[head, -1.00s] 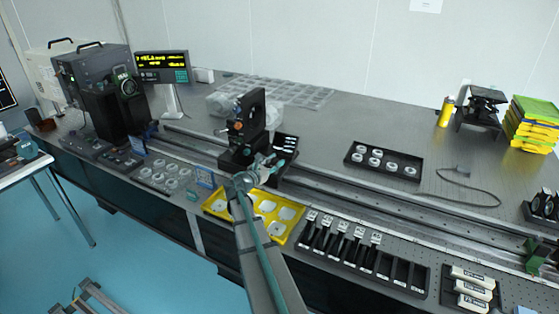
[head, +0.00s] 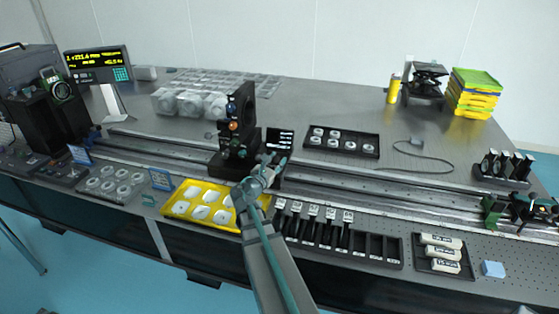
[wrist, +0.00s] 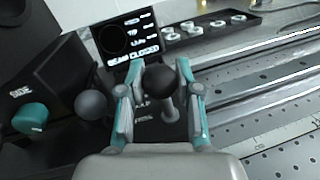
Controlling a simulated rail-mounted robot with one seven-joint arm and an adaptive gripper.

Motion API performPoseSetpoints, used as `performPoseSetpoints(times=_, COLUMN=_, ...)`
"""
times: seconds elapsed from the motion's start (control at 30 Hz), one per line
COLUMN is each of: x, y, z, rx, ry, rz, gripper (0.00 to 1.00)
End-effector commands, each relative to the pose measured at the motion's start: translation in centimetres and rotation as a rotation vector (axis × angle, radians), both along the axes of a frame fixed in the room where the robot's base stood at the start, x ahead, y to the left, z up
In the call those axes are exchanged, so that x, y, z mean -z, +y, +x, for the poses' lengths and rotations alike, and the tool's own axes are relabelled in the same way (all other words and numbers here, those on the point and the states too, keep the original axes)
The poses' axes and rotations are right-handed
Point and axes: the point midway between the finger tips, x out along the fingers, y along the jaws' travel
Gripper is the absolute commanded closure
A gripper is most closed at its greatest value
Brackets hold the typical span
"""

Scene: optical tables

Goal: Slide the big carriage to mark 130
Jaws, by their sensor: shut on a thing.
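The big carriage (head: 231,165) is a black block with a tall upright plate, sitting on the long rail near the middle of the table. My gripper (head: 271,166) is at its right side, near a small dark screen (head: 281,138). In the wrist view my gripper (wrist: 157,82) is shut on a black ball knob (wrist: 162,81), with a teal-backed finger on each side. A second, greyer ball (wrist: 91,103) and a teal knob (wrist: 31,117) sit to the left. A scale (wrist: 285,142) runs along the rail; I cannot read a pointer on it.
The rail (head: 345,182) is clear just right of the carriage; a green-and-black mount (head: 493,208) stands at its far right. A yellow tray (head: 166,228) and a slotted black rack (head: 340,257) lie in front. A black tray of rings (head: 371,150) lies behind.

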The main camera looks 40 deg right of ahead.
Motion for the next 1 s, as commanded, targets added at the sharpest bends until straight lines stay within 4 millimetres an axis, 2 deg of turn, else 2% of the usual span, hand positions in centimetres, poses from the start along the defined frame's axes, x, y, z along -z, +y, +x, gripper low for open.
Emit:
performPoseSetpoints(times=0.6, x=0.01, y=0.57, z=-0.16, rx=-0.019, ry=-0.001, rz=0.001, gripper=1.0)
performPoseSetpoints(times=0.63, x=0.01, y=0.57, z=-0.15, rx=-0.019, ry=-0.001, rz=0.001, gripper=0.62)
performPoseSetpoints(times=0.73, x=0.01, y=0.57, z=-0.14, rx=-0.019, ry=-0.001, rz=0.001, gripper=0.45)
performPoseSetpoints(times=0.77, x=0.01, y=0.57, z=-0.13, rx=-0.019, ry=-0.001, rz=0.001, gripper=0.41)
performPoseSetpoints(times=1.0, x=-0.01, y=0.57, z=-0.11, rx=-0.019, ry=0.0, rz=0.0, gripper=0.41)
